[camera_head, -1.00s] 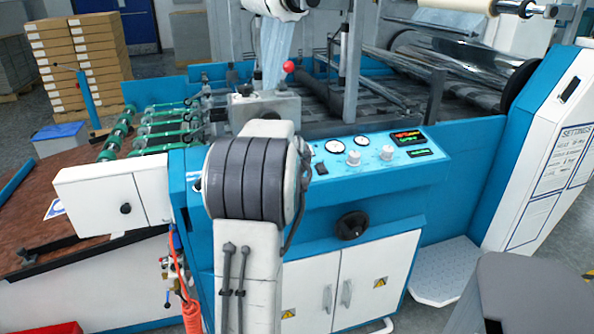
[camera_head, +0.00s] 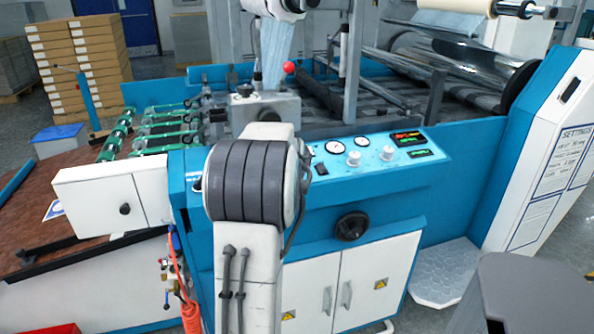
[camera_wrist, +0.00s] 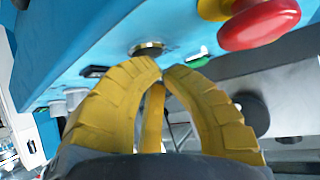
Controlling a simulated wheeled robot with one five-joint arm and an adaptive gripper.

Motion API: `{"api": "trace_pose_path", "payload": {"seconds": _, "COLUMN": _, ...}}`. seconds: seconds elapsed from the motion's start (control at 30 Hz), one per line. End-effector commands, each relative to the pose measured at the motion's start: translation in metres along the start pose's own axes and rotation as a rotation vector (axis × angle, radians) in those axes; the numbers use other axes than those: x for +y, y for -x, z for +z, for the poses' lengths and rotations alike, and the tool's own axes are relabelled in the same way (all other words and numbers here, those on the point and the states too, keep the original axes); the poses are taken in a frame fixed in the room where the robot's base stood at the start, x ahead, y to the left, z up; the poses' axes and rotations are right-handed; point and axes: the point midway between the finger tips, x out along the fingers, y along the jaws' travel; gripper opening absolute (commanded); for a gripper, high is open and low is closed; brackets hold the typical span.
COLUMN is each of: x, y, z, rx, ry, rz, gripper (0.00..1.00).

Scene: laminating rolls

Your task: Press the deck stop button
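Just beyond the tips, a round dark button with a metallic ring (camera_wrist: 147,49) sits on the blue panel (camera_wrist: 100,38). I cannot tell whether the tips touch it. A red mushroom button (camera_wrist: 260,22) on a yellow base stands at the upper right, apart from the fingers. No label on either button is readable. In the head view my arm hides the gripper and part of the control panel (camera_head: 330,190).
The panel carries white knobs (camera_head: 354,158), gauges (camera_head: 333,147) and lit displays (camera_head: 408,138). A black handwheel (camera_head: 351,226) sticks out below it. A red ball-topped lever (camera_head: 289,67) stands behind my arm. A white settings board (camera_head: 541,165) rises at the right.

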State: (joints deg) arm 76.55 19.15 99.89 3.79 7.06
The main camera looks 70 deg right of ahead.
Motion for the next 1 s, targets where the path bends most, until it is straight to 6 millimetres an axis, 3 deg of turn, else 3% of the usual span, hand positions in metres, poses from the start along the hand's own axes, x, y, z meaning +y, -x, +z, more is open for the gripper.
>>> {"api": "trace_pose_path", "payload": {"seconds": 1.0, "x": -0.001, "y": 0.017, "z": -0.017, "rx": 0.001, "ry": 0.000, "rz": 0.002, "gripper": 0.00}}
